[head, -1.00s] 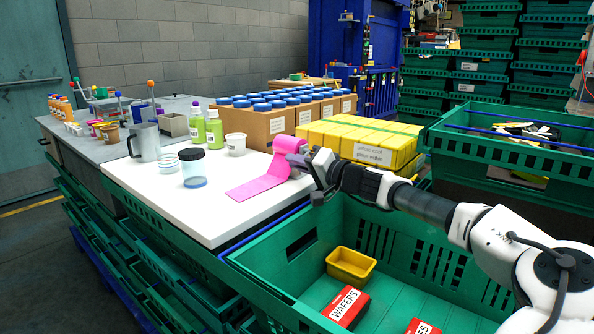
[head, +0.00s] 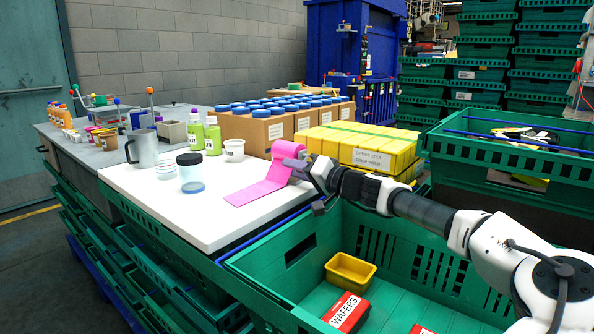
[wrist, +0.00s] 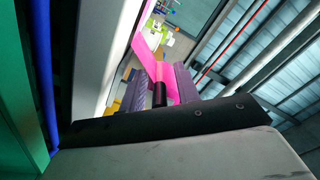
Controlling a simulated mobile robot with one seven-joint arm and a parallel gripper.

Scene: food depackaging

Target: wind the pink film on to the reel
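The pink film (head: 262,188) lies as a flat strip on the white board (head: 150,200) and rises at its right end to the reel (head: 286,152), where pink film is wrapped. My gripper (head: 297,164) is at the right side of the reel, just above the board's right part. In the wrist view, my gripper's two grey-purple fingers (wrist: 160,88) stand either side of a short black core and pink film (wrist: 162,72), and look closed on the reel. The exact contact is partly hidden.
A clear jar with a black lid (head: 190,172), a grey jug (head: 143,148) and a white tub (head: 234,150) stand left of and behind the film. Yellow boxes (head: 365,150) stand behind my gripper. A green crate (head: 290,262) with a yellow tray lies in front.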

